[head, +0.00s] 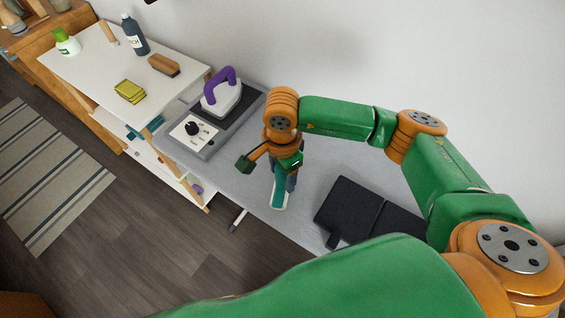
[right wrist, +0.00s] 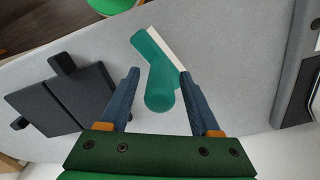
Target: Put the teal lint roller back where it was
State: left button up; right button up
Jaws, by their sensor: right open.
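The teal lint roller (head: 277,190) is at the front part of the grey board (head: 250,196), under my right gripper (head: 284,186). In the right wrist view the lint roller (right wrist: 161,72) appears to lie on the board, with its rounded handle end toward the gripper and its white-edged head pointing away. My right gripper (right wrist: 159,72) is open, with one blue finger on each side of the roller and a gap beside the handle. The right finger is close to the white-edged head. My left gripper is out of view.
A black folding panel (head: 350,208) lies right of the roller. An iron with a purple handle (head: 221,96) and a knob box (head: 193,130) stand to the left. A white shelf unit (head: 95,70) holds a dark bottle (head: 134,36), a brush (head: 164,65) and yellow-green cloths (head: 130,91).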

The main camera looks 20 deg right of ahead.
notch_tip(320, 180, up, 11)
jog(key=b, duration=0.3)
jog(key=shift+f, duration=0.2)
jog(key=shift+r, duration=0.35)
